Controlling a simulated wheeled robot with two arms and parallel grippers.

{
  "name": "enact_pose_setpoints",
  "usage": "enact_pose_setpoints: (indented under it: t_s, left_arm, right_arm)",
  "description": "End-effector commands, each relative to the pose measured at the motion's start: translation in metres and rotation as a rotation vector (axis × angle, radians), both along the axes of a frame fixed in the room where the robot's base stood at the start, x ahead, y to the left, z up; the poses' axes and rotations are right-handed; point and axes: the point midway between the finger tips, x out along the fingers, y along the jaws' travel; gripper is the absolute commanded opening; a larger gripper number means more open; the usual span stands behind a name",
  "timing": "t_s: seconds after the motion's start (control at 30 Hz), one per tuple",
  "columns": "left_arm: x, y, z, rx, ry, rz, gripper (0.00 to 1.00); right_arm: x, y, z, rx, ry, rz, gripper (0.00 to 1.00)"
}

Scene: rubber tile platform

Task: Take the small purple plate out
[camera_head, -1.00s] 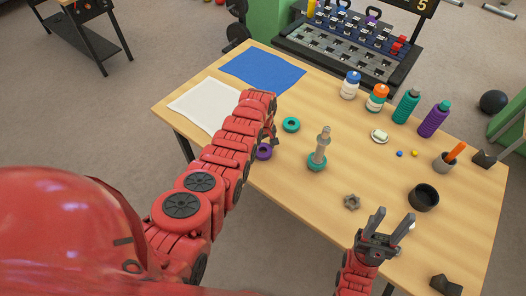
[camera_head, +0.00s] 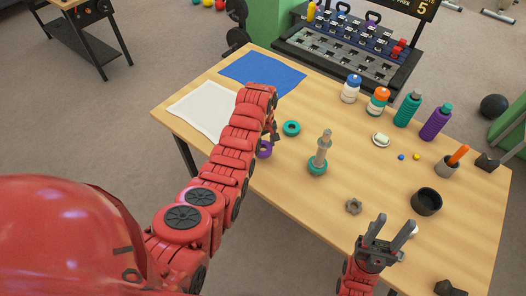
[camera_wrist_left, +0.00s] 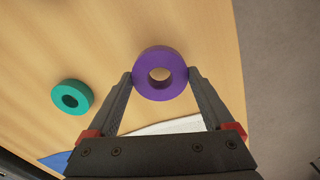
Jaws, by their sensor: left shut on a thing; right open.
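The small purple plate (camera_head: 265,149) is a thick ring with a centre hole, at the near left edge of the table in the head view. My left gripper (camera_head: 270,138) is shut on it; the left wrist view shows the purple plate (camera_wrist_left: 160,74) pinched by its outer rim between the two fingertips. Whether it touches the table is hard to tell. My right gripper (camera_head: 382,228) is open and empty over the table's near right part.
A teal ring (camera_head: 291,128) lies close to the purple plate. A grey post (camera_head: 324,146) stands on another teal ring (camera_head: 317,168). A white cloth (camera_head: 200,108) and a blue cloth (camera_head: 262,73) lie at left. Bottles, a black cup (camera_head: 426,202) and a hex nut (camera_head: 353,206) are further right.

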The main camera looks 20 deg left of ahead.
Motion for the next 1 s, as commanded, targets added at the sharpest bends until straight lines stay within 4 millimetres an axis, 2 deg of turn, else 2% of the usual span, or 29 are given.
enact_pose_setpoints:
  t_s: [0.03,0.2,0.33,0.4,0.57,0.73,1.0]
  left_arm:
    - [-0.005,-0.005,-0.004,0.0,0.0,-0.003,0.0]
    - [-0.023,-0.019,-0.002,-0.001,-0.002,-0.002,0.0]
    - [-0.043,-0.035,0.003,0.0,-0.001,-0.002,0.0]
    - [-0.059,-0.047,0.017,-0.001,0.005,-0.004,0.0]
    - [-0.088,-0.07,0.017,-0.001,0.005,-0.002,0.0]
    - [-0.111,-0.09,0.015,-0.002,0.004,-0.002,0.0]
    - [-0.124,-0.101,0.014,-0.001,0.001,0.0,0.0]
  right_arm:
    - [0.0,0.0,-0.005,0.0,0.0,0.0,0.5]
    - [0.0,0.0,-0.012,0.0,0.0,0.0,0.5]
    - [0.0,0.0,-0.008,0.0,0.0,0.0,0.5]
    - [0.0,0.0,0.023,0.0,0.0,0.0,0.5]
    - [0.0,0.0,0.049,0.0,0.0,0.0,0.5]
    - [0.0,0.0,0.063,0.0,0.0,0.0,0.5]
    - [0.0,0.0,0.068,0.0,0.0,0.0,0.5]
